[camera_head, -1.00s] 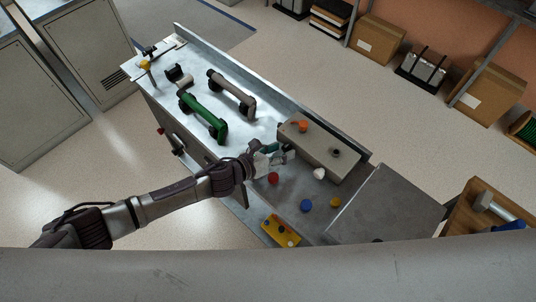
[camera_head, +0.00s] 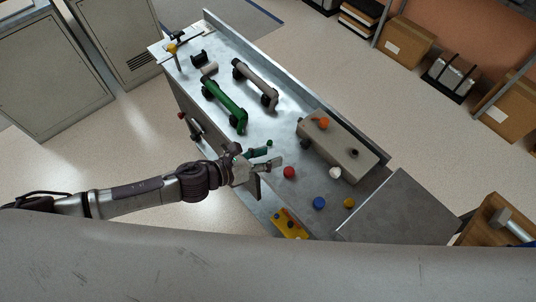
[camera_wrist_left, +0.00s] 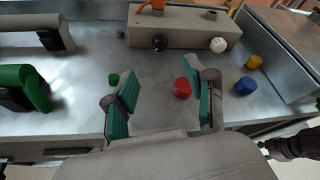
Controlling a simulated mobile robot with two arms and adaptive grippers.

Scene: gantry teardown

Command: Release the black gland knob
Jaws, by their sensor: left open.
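A black knob (camera_head: 305,144) is on the front face of the grey box; in the left wrist view it also shows (camera_wrist_left: 160,42), left of a white knob (camera_wrist_left: 218,45). A second black knob (camera_head: 354,153) is on top of the box. My left gripper (camera_head: 268,158) is over the bench in front of the box, apart from both black knobs. In the left wrist view its two teal-padded fingers (camera_wrist_left: 160,84) are spread with nothing between them.
The grey box (camera_wrist_left: 187,30) has an orange knob (camera_head: 323,123) on top. Red (camera_head: 289,172), blue (camera_head: 319,203), yellow (camera_head: 349,202) and green (camera_head: 269,142) caps are on the bench. A green handle (camera_head: 225,106) and a grey handle (camera_head: 255,85) lie farther left.

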